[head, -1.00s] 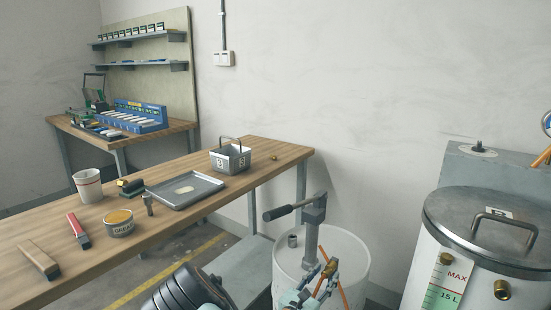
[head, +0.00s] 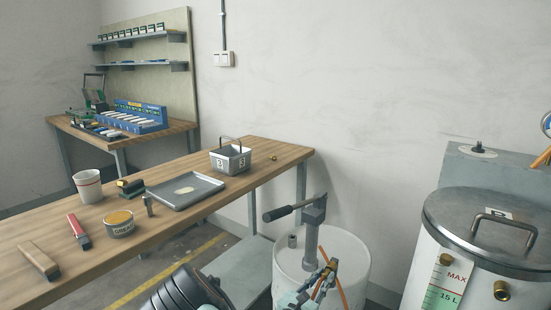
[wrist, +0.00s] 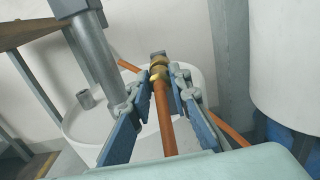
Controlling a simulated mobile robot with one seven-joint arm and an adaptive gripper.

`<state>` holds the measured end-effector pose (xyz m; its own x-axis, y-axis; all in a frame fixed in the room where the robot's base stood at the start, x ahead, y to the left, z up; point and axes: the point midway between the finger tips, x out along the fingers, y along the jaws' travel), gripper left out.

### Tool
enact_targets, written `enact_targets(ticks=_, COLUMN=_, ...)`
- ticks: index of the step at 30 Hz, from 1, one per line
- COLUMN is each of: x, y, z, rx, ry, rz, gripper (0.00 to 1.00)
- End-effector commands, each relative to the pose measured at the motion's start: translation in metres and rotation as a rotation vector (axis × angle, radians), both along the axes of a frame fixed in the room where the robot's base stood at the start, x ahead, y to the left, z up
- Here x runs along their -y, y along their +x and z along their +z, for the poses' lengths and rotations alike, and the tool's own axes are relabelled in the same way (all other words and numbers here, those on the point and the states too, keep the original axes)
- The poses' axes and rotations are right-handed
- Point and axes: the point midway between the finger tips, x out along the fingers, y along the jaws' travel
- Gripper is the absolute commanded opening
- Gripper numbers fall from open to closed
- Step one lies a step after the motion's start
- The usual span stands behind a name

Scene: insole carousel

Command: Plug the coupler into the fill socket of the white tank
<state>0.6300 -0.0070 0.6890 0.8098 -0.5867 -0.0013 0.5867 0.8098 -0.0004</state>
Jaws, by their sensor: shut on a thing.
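The brass coupler (wrist: 158,68) is on the end of an orange hose (wrist: 168,120) and sits between the fingertips of my gripper (wrist: 162,80) in the wrist view. My gripper is shut on it. In the head view my gripper (head: 323,280) is in front of the white drum, and its fingers mostly hide the coupler. The white tank (head: 418,270) stands at the right, with a brass fitting (head: 501,290) on its front that looks like the fill socket. The gripper is well left of this fitting and apart from it.
A white drum (head: 350,250) with a lever hand pump (head: 313,215) stands just behind my gripper. The tank has a metal lid (head: 470,225) and a level gauge (head: 440,285). A wooden bench (head: 130,237) with a tray and tools is at left.

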Motion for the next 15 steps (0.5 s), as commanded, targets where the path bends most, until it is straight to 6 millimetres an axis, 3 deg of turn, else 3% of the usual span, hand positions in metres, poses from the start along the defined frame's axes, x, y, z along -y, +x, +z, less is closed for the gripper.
enact_targets(ticks=15, x=-0.012, y=-0.017, z=0.002, rx=0.002, ry=-0.001, rz=0.000, gripper=0.00)
